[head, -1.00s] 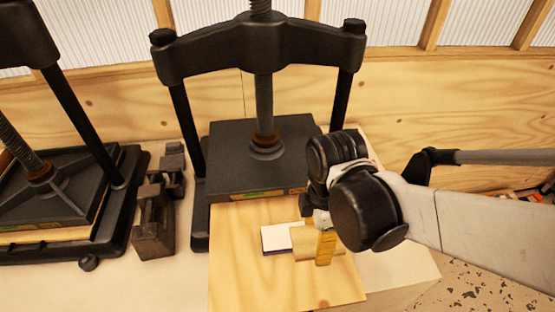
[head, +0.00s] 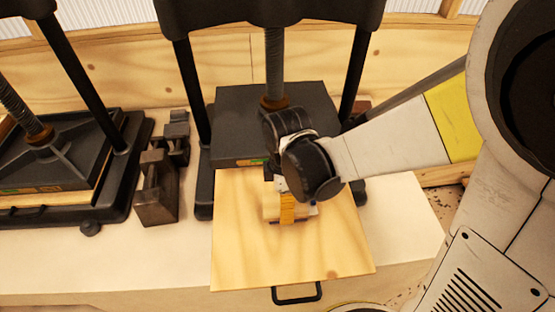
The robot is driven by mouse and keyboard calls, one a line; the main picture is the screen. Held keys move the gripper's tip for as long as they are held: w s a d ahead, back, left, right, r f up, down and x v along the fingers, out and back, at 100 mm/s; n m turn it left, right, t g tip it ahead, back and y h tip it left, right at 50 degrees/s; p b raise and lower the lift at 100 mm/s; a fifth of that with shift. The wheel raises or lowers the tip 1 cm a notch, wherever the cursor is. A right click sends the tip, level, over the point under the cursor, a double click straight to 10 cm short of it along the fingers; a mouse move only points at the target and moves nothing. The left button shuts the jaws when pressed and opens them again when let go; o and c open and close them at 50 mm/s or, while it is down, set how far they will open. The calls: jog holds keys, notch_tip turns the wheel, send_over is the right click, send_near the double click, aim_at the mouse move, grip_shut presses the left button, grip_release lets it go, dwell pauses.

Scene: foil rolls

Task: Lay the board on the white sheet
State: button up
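A small tan board (head: 270,203) is at my gripper (head: 287,208), whose orange finger crosses its front face. The gripper looks shut on it. The board shows mainly left of the finger; my wrist hides the rest. The white sheet is almost wholly covered by the board and gripper. A small pale, bluish patch (head: 313,208) right of the finger may be part of it. A dark line shows just under the board. Whether the board touches the sheet or hangs just above it, I cannot tell.
A large plywood panel (head: 290,250) lies under these things, with bare wood in front. A black press plate (head: 235,130) and its posts stand just behind. A second press (head: 70,180) and dark metal blocks (head: 155,190) stand left. A black handle (head: 297,293) sticks out in front.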

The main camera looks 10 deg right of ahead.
jog(key=shift+s, duration=0.1)
jog(key=shift+f, duration=0.1)
jog(key=o, duration=1.2)
jog(key=shift+c, duration=0.2)
notch_tip(320, 180, up, 12)
jog(key=p, duration=0.4)
jog(key=s+d+r+m+t, duration=0.3)
jog(key=d+r+m+t, duration=0.4)
jog(key=d+m, duration=0.4)
jog(key=shift+s+d+r+m, duration=0.25)
jog(key=shift+s+r+m, duration=0.1)
jog(key=shift+m, duration=2.95)
